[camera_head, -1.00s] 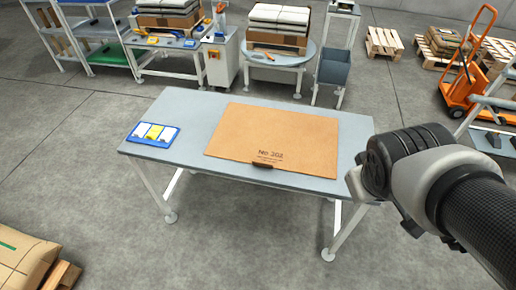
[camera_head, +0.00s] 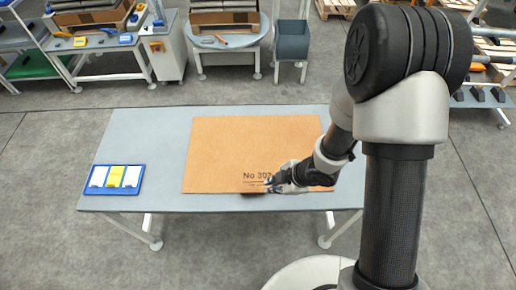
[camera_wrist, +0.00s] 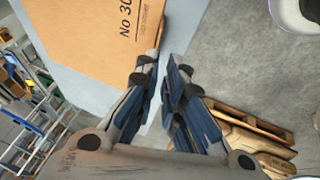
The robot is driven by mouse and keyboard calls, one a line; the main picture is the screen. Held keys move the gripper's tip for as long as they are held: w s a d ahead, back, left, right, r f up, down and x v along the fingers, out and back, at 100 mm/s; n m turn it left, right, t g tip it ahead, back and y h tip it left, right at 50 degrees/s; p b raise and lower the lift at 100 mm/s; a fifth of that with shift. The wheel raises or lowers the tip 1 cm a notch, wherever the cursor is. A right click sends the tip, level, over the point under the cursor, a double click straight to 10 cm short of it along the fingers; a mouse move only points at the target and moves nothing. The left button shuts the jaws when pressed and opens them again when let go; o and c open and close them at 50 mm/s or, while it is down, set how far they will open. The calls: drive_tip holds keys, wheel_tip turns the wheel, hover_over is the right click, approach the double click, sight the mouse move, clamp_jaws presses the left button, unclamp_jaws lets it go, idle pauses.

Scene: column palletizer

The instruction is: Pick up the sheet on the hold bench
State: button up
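The sheet is a flat brown cardboard rectangle (camera_head: 235,150) printed "No 302", the end of the print hidden by my gripper. It lies on the grey hold bench (camera_head: 150,135) and also fills the upper left of the wrist view (camera_wrist: 85,35). My gripper (camera_head: 270,186) is at the sheet's near edge, right of a dark piece under that edge. In the wrist view my gripper (camera_wrist: 162,68) is open, with a narrow gap between the fingertips. One fingertip overlaps the sheet's edge; I cannot tell whether it touches.
A blue board with white and yellow cards (camera_head: 115,180) lies at the bench's left end. Behind stand a workbench, a round table (camera_head: 228,42) with stacked goods and a grey bin (camera_head: 291,42). Pallets (camera_wrist: 250,120) lie on the floor beyond the fingers.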

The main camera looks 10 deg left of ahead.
drive_tip(key=b, duration=0.3)
hover_over(254, 193)
drive_tip(key=d, duration=0.3)
drive_tip(key=f, duration=0.8)
drive_tip(key=shift+s+d+f, duration=0.1)
drive_tip(key=shift+s+d, duration=0.1)
drive_tip(key=shift+a+b+x, duration=0.2)
drive_tip(key=shift+b+x, duration=0.35)
drive_tip(key=shift+x, duration=1)
drive_tip(key=shift+a+b+x, duration=0.15)
drive_tip(key=shift+b+x, duration=0.4)
drive_tip(key=shift+x, duration=0.95)
drive_tip(key=shift+r, duration=0.25)
clamp_jaws()
